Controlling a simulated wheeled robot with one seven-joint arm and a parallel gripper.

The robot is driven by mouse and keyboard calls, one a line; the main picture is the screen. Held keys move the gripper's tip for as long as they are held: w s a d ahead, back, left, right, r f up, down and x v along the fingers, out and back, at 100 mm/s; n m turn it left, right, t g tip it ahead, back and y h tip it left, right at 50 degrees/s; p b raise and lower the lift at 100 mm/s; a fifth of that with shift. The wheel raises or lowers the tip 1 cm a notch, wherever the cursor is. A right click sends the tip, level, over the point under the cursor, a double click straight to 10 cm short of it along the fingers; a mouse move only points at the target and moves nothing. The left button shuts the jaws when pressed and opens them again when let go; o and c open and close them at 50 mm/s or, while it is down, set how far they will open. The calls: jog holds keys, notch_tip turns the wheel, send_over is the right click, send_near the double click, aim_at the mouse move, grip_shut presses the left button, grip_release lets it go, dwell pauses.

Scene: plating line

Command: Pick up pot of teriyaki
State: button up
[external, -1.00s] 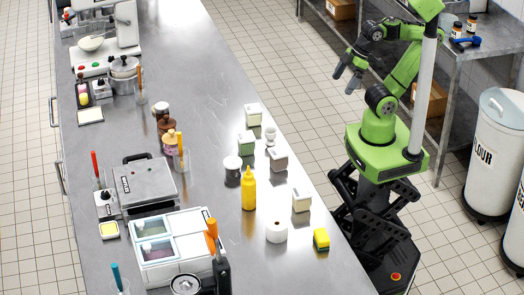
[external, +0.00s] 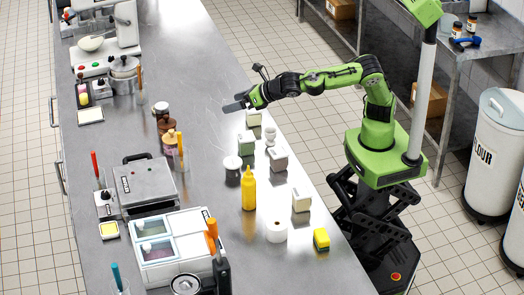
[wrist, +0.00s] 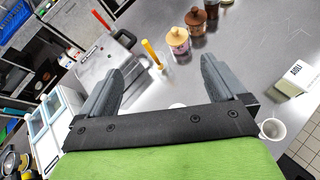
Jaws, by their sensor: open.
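Two lidded pots stand together left of the counter's middle: one with a brown lid (external: 166,124) and one with a tan lid (external: 169,138). Both show at the top of the wrist view, the brown-lidded pot (wrist: 196,20) behind the tan-lidded pot (wrist: 178,41). A dark jar with a white lid (external: 232,172) stands nearer the middle. I cannot read which of these is teriyaki. My gripper (external: 236,105) is open and empty above the counter, right of the pots and apart from them. In the wrist view its fingers (wrist: 166,76) are spread wide.
A grill press (external: 145,186) sits left. Bare counter (external: 205,120) lies between my gripper and the pots.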

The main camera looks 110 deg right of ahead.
aim_at(235, 162)
jog(key=f, duration=0.7)
jog(key=w+a+f+n+b, duration=0.1)
jog(key=f, duration=0.7)
jog(key=a+f+n+t+b, duration=0.1)
jog(key=f, duration=0.6)
jog(key=shift+w+a+f, duration=0.1)
jog(key=shift+w+f, duration=0.1)
jog(key=shift+f, duration=0.05)
jog(key=shift+w+f, duration=0.15)
jog(key=shift+f, duration=0.7)
jog(key=shift+w+d+f+b, duration=0.15)
jog(key=shift+w+d, duration=0.25)
jog(key=shift+w, duration=0.15)
jog(key=shift+w+d+f+b, duration=0.1)
jog(key=shift+w+d+b, duration=0.05)
jog(key=shift+w+d, duration=0.3)
jog(key=shift+a+r, duration=0.1)
jog(key=shift+c, duration=0.5)
jog(key=c, duration=1)
